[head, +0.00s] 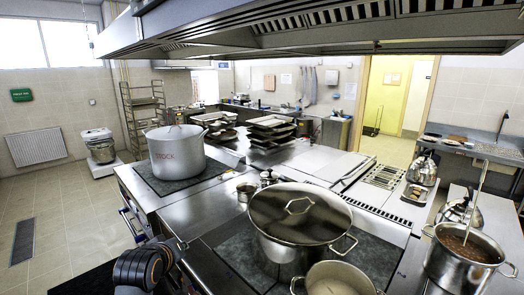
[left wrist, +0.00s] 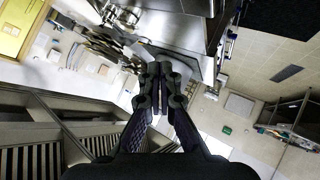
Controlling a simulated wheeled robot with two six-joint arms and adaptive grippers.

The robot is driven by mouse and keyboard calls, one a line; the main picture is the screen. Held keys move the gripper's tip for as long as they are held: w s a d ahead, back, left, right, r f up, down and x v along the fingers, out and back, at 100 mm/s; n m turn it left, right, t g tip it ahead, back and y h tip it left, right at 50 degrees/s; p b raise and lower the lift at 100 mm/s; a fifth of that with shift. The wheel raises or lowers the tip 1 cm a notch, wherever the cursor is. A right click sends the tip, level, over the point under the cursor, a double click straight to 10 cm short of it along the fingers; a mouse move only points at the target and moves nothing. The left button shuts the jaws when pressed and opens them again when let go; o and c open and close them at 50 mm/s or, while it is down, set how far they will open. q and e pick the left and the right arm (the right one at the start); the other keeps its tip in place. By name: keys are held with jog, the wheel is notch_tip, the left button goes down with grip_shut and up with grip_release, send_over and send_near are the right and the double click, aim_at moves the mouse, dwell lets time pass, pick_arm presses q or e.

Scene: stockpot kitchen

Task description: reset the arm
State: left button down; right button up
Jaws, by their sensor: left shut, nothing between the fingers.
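My left gripper (head: 178,246) is low in the head view, left of the large lidded steel pot, at the end of my dark arm. In the left wrist view its two black fingers (left wrist: 160,72) are together with nothing between them. No object touches the fingertips. My right gripper does not show in either view.
The large pot with a glass lid (head: 298,215) stands on the near cooktop. A pot marked STOCK (head: 177,152) stands on the cooktop behind. A pot with a ladle (head: 463,258) is at right. A range hood (head: 310,30) hangs overhead. Open floor (head: 70,215) lies left.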

pick_arm(q)
jog(key=s+a+f+m+g, duration=0.1)
jog(key=s+f+m+g, duration=0.3)
jog(key=s+f, duration=0.75)
jog(key=s+a+f+m+g, duration=0.1)
jog(key=s+f+m+g, duration=0.25)
jog(key=s+f, duration=0.8)
jog(key=s+a+f+g+b, duration=0.1)
jog(key=s+f+b, duration=0.25)
jog(key=f, duration=1.25)
jog(key=s+a+f+b, duration=0.2)
jog(key=s+f, duration=0.3)
jog(key=f, duration=1.1)
jog(key=s+f+g+b, duration=0.1)
jog(key=s+f+b, duration=0.2)
jog(key=s+f, duration=1.3)
jog(key=shift+s+a+f+y+b, duration=0.3)
jog(key=shift+s+f, duration=0.1)
